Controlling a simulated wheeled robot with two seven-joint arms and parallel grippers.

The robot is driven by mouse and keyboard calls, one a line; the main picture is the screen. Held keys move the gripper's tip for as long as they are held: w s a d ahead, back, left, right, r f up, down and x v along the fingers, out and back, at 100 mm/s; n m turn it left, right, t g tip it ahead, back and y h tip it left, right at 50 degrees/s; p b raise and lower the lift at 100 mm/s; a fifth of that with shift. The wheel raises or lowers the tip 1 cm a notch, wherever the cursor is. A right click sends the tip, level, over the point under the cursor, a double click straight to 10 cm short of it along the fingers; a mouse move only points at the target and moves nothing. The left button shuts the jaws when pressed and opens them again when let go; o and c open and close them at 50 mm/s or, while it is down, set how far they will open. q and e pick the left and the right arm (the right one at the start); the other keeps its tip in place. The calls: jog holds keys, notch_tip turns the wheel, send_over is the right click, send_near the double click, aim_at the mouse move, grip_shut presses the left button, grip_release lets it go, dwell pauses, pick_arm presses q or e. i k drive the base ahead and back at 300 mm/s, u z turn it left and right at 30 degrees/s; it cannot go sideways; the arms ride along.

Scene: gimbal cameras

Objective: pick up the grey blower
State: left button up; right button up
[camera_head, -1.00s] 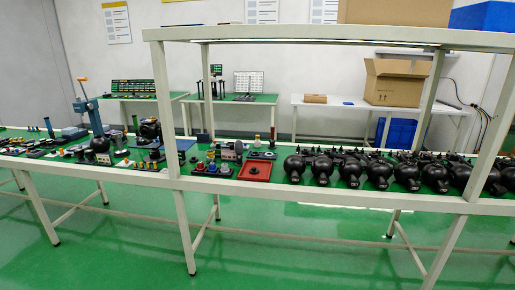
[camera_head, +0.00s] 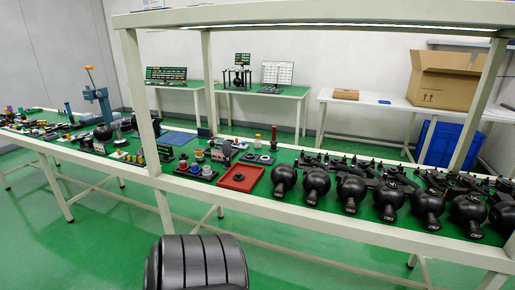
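I cannot tell which, if any, is the grey blower. Another dark round bulb (camera_head: 103,132) sits among the tools further left. Neither of my grippers shows in the view.
A red tray (camera_head: 241,178) and a dark holder of small bottles (camera_head: 196,170) lie left of the row. The white frame's upright (camera_head: 139,100) and upper beam (camera_head: 320,13) stand over the table. A cardboard box (camera_head: 443,80) is behind. Green floor (camera_head: 100,240) is open in front.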

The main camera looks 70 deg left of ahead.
aim_at(226, 146)
jog(key=u, duration=0.15)
jog(key=i, duration=0.9)
jog(key=u, duration=1.25)
jog(key=i, duration=0.75)
jog(key=u, duration=0.75)
